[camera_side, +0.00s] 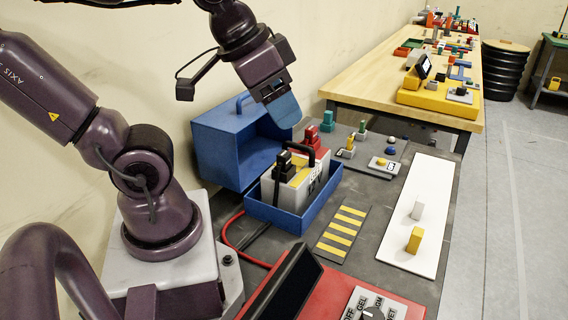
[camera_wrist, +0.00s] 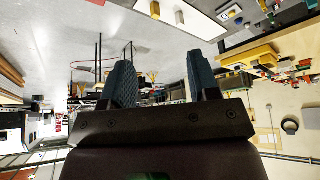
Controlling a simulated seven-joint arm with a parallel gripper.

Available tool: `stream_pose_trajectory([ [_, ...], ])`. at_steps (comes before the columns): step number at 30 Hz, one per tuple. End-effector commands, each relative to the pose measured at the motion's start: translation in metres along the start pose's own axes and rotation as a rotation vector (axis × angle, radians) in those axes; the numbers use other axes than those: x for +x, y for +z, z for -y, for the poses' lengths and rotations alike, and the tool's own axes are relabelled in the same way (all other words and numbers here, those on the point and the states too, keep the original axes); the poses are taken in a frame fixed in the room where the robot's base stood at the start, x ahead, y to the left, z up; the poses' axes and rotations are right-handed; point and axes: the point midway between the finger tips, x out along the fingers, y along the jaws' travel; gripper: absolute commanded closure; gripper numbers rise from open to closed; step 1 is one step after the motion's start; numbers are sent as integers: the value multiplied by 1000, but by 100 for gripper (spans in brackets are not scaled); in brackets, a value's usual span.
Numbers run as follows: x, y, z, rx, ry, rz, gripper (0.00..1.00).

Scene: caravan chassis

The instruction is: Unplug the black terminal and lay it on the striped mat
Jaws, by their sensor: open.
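The black terminal (camera_side: 284,164) sits on the near left of the top of a grey-white battery (camera_side: 310,186). The battery stands in a blue tray (camera_side: 293,219). A red terminal (camera_side: 310,137) is farther back on the battery, beside a black handle. The striped mat (camera_side: 343,232), dark with yellow bars, lies flat and bare to the right of the tray. My gripper (camera_side: 284,112) is above and behind the black terminal, apart from it. In the wrist view its two dark blue fingers (camera_wrist: 164,80) are spread with nothing held between them.
An open blue box (camera_side: 222,150) stands behind the tray. A white board (camera_side: 425,205) with a white and a yellow block lies at right. A red console (camera_side: 335,300) with a knob is in front. A red cable (camera_side: 228,240) loops left of the tray. Small parts stand behind the mat.

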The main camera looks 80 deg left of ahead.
Motion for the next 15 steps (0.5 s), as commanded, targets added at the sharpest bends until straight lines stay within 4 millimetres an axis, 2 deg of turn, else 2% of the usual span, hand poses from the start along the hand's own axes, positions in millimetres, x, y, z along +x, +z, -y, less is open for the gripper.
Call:
stream_pose_trajectory([
  [5, 27, -4, 32, -139, -47, 140, 45],
  [10, 59, -14, 86, -368, -97, 299, 45],
  [15, 88, -13, 140, -579, -140, 417, 45],
])
